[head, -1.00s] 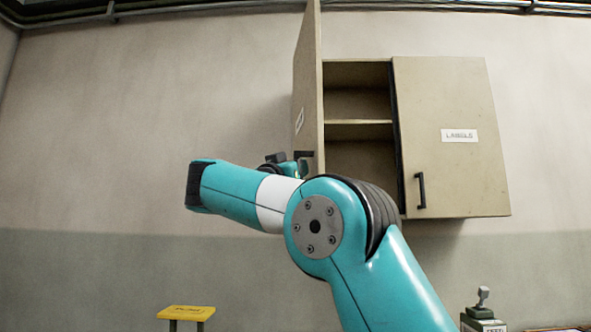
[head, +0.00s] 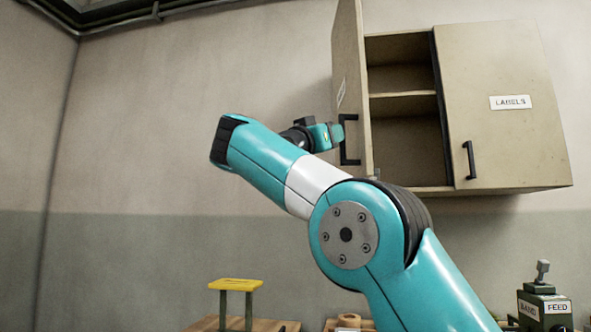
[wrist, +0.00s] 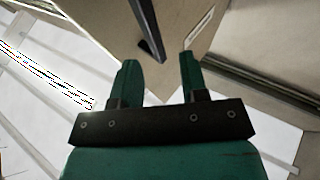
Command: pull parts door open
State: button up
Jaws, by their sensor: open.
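The parts door (head: 350,75) is the left door of the wall cabinet. It stands swung open, sticking out toward me, with its label seen too edge-on to read. Its black bar handle (head: 349,140) is near the lower free edge. My gripper (head: 338,134) is open, just left of the handle. In the wrist view, the door (wrist: 120,25) is ahead and the handle (wrist: 147,35) points toward the gap between the open fingers of my gripper (wrist: 158,65). Nothing is gripped. I cannot tell whether a finger touches the handle.
The cabinet's left half (head: 402,130) is open, with a shelf and no contents visible. The right door (head: 500,110), marked LABELS, is shut. Below are a yellow-topped stand (head: 236,284), a tape roll (head: 347,321) and a green box with a lever (head: 545,305). The wall at left is bare.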

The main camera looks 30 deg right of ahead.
jog(key=b+v, duration=0.5)
jog(key=v, duration=0.6)
jog(key=shift+s+a, duration=0.15)
jog(key=shift+a, duration=0.15)
